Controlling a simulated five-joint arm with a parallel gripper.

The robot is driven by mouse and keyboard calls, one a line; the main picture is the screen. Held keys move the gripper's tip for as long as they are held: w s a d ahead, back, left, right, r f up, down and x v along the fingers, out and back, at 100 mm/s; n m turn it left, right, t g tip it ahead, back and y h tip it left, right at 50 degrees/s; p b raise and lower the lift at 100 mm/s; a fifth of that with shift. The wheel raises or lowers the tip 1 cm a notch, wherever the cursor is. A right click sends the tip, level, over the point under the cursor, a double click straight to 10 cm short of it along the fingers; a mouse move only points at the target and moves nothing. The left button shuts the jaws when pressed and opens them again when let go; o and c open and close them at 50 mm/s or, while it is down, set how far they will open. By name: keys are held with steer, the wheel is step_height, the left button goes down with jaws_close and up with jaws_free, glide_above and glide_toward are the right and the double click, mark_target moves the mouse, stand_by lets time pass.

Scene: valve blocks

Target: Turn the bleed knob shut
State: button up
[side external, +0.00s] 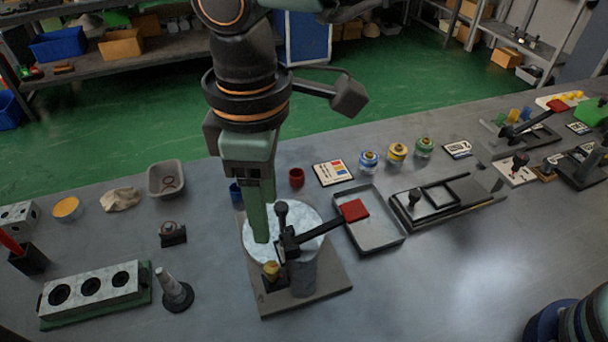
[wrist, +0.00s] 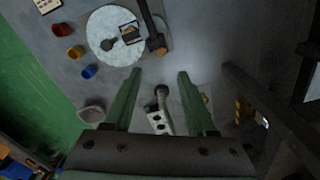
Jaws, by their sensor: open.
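A valve block with a round pale top (side external: 257,226) stands on a square grey plate (side external: 325,286). On it are a black knob (side external: 281,207) and a black lever with a red grip (side external: 353,210). A small yellow-topped knob (side external: 271,268) sits low at the near side; I cannot tell for sure which knob is the bleed knob. In the wrist view, the pale top (wrist: 118,62) lies beyond my fingertips, with an orange-topped knob (wrist: 160,51) at its edge. My gripper (wrist: 159,72) is open and empty, pointing down; in the side view its green fingers (side external: 262,238) overlap the pale top.
A grey tray (side external: 377,238) is right of the block. A cone on a black base (side external: 173,288) and a block with three holes (side external: 92,288) stand left. Several coloured jars (side external: 397,152) are behind.

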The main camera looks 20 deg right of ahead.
mark_target(272, 267)
step_height(272, 267, down, 12)
steer(key=shift+s+a+f, duration=0.1)
steer(key=shift+f, duration=0.05)
stand_by(0.4)
jaws_close()
